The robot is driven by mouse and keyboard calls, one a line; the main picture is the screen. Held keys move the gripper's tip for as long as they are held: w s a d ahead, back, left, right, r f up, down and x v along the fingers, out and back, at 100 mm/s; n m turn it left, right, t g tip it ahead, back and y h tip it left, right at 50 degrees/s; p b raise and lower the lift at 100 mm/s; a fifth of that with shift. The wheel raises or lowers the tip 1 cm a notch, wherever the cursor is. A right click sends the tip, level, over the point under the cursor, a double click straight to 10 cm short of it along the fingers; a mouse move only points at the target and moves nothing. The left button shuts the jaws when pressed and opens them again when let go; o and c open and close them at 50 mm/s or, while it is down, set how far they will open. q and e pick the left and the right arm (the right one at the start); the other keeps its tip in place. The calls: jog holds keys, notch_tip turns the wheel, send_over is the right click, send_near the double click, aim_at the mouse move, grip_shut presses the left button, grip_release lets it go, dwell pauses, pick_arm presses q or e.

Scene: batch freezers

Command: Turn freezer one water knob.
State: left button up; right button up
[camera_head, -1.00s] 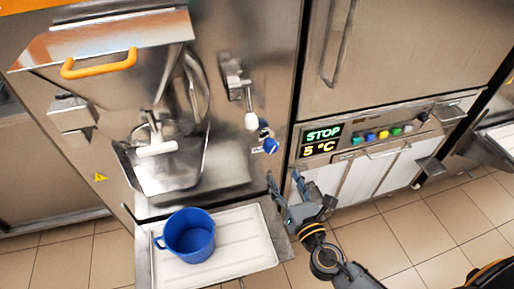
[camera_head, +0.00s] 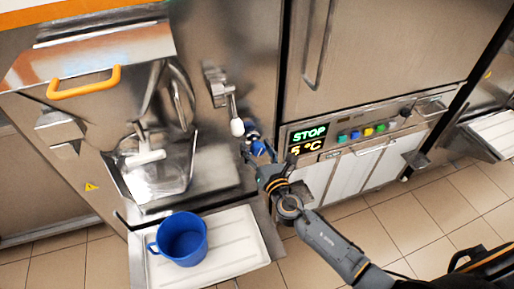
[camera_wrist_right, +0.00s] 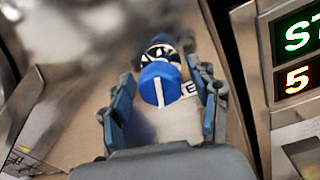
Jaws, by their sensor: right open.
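The blue water knob (camera_head: 257,148) is on the freezer's steel front, right of the white-tipped lever. In the right wrist view the knob (camera_wrist_right: 160,84) has a white line across its face, with a dark and blue fitting behind it. My right gripper (camera_head: 262,155) is open at the knob. Its fingers (camera_wrist_right: 164,97) stand on either side of the knob in the right wrist view, with gaps beside it. The gripper partly hides the knob in the head view. My left gripper is not in view.
A white-tipped lever (camera_head: 237,127) hangs close to the knob. A blue jug (camera_head: 182,239) stands on a white tray (camera_head: 241,246) below. A panel with a STOP display (camera_head: 309,134) and coloured buttons is to the right. The steel chute (camera_head: 155,178) is at left.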

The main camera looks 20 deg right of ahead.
jog(key=shift+s, duration=0.1)
jog(key=c, duration=1.2)
jog(key=shift+f+m+b, duration=0.15)
jog(key=shift+m+b, duration=0.9)
jog(key=shift+m, duration=0.25)
jog(key=m+b, duration=0.2)
jog(key=m, duration=0.1)
jog(key=shift+m, duration=0.3)
jog(key=m+b, duration=0.1)
jog(key=m, duration=0.2)
jog(key=shift+m, duration=0.3)
jog(key=shift+m+h+b, duration=0.3)
jog(key=shift+m+b, duration=0.45)
jog(key=shift+m, duration=1.15)
